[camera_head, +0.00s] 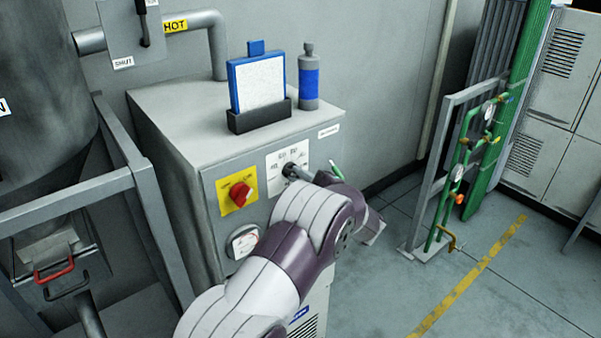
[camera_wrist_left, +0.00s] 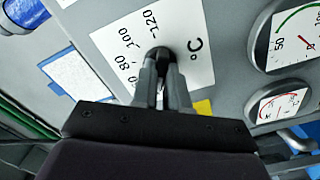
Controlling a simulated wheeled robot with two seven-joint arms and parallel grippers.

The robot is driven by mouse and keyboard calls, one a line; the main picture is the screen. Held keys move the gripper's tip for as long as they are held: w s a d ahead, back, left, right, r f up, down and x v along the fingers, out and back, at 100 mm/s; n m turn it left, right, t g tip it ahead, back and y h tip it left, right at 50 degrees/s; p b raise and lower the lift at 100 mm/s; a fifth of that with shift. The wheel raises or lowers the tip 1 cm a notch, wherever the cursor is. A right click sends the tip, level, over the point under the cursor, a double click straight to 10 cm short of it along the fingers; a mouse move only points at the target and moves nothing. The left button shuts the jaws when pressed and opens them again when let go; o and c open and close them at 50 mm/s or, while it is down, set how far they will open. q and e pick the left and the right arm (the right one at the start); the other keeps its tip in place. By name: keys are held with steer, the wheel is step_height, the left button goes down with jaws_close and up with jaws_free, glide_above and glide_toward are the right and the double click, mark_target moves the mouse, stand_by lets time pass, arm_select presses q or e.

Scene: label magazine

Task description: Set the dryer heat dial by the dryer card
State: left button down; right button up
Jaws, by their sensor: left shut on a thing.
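The heat dial (camera_head: 289,168) sits on a white scale plate on the front of the grey dryer cabinet. My left gripper (camera_head: 297,171) reaches it from the front and is shut on its knob. In the left wrist view the closed fingers (camera_wrist_left: 160,68) cover most of the dark knob (camera_wrist_left: 159,51). The scale plate (camera_wrist_left: 190,30) shows 80, 100, 120 and °C; the knob's pointer is hidden. A blue-framed white card (camera_head: 262,82) stands in a black holder on the cabinet top; no writing is readable on it. My right gripper is out of view.
A grey bottle with a blue band (camera_head: 309,78) stands beside the card. A red switch on yellow (camera_head: 239,193) is left of the dial; a round gauge (camera_head: 243,241) is below. Green pipework (camera_head: 462,165) stands to the right, with clear floor between.

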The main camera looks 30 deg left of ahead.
arm_select(q)
steer(key=shift+m+p, duration=2)
steer(key=shift+m, duration=1.6)
steer(key=c, duration=1.1)
jaws_free()
steer(key=shift+c, duration=0.2)
steer(key=b+v, duration=0.3)
steer(key=v, duration=0.9)
steer(key=shift+d, duration=0.3)
